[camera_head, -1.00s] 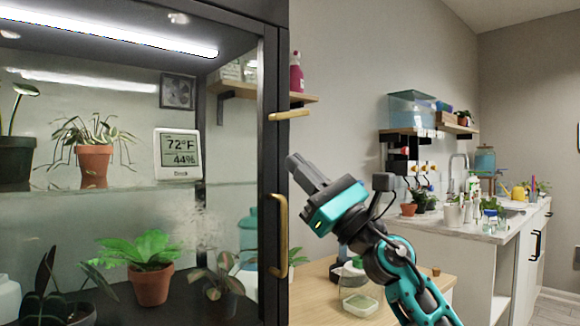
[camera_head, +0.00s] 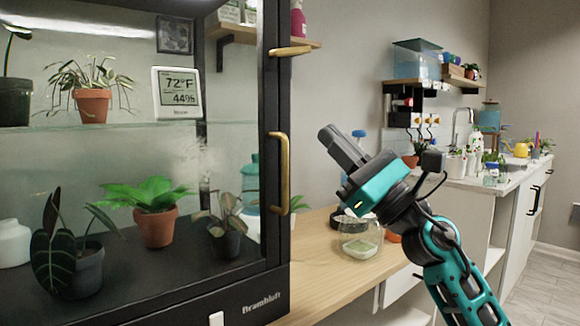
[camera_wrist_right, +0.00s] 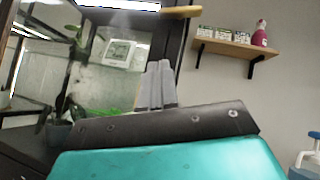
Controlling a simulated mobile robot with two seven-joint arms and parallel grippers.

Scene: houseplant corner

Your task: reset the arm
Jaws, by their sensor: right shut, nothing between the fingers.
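My right gripper (camera_head: 342,148) is in the middle of the head view, raised in front of the wall and above the wooden counter. Its grey fingers are closed together, hold nothing and point up and to the left. In the right wrist view the shut fingers (camera_wrist_right: 157,88) point up, with the glass cabinet behind them to the left. The teal right arm (camera_head: 455,265) comes in from the lower right. The gripper is apart from the cabinet door's brass handle (camera_head: 279,172). My left gripper is not in view.
A dark-framed glass cabinet (camera_head: 271,95) with potted plants and a thermometer display (camera_head: 177,93) fills the left. A clear jar (camera_head: 361,238) stands on the wooden counter (camera_head: 325,282) beneath my right arm. A wall shelf (camera_wrist_right: 222,43) holds a pink bottle (camera_wrist_right: 260,33). A sink counter stands at right.

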